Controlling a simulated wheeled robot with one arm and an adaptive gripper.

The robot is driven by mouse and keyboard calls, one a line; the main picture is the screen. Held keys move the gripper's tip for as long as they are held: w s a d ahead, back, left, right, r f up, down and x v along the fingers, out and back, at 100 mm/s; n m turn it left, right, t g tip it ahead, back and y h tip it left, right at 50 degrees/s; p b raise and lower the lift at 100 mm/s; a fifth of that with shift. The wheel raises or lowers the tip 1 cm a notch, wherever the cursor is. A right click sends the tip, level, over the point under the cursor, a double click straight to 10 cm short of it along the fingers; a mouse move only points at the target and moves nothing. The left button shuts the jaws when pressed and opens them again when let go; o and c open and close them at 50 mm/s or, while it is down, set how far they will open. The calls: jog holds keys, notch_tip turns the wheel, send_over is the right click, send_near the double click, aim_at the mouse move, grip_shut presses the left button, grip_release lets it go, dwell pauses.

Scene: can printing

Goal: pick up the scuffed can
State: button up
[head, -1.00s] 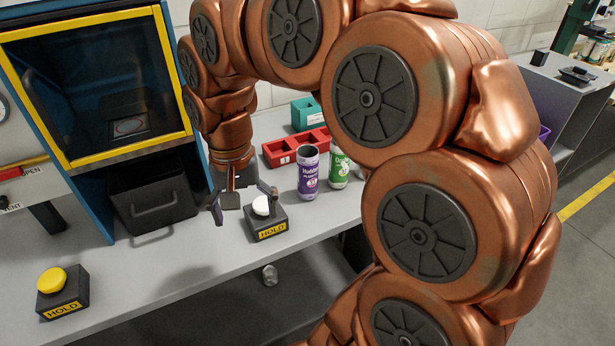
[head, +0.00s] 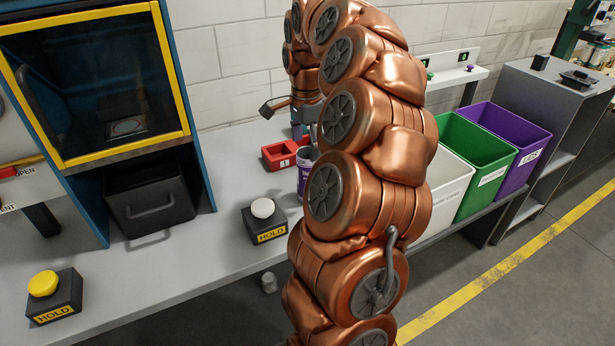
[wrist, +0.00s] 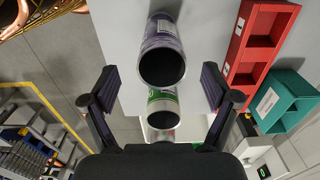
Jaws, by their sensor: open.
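A purple printed can (head: 304,178) stands on the bench in the head view, partly hidden behind my arm. In the wrist view the purple can (wrist: 163,30) shows its dark open top, with a green-and-white can (wrist: 163,94) just below it in the picture. Which can is the scuffed one I cannot tell. My gripper (head: 290,108) is raised above the back of the bench. In the wrist view my gripper (wrist: 158,88) is open and empty, fingers spread to either side of the cans' line of sight, apparently touching neither.
A red tray (head: 279,155) lies beside the cans; a teal box (wrist: 292,100) is near it. Black HOLD button boxes (head: 264,226) stand on the bench. White, green (head: 475,153) and purple (head: 513,139) bins stand right. A small grey can-like object (head: 269,283) is low below the bench edge.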

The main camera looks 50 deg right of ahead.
aim_at(307, 165)
jog(key=shift+d+f+p, duration=0.15)
jog(key=shift+f+p, duration=0.5)
jog(key=shift+f, duration=1.05)
jog(key=shift+d+f+p, duration=0.1)
jog(key=shift+f+p, duration=0.55)
jog(key=shift+f, duration=1)
jog(key=shift+c, duration=0.2)
jog(key=c, duration=0.8)
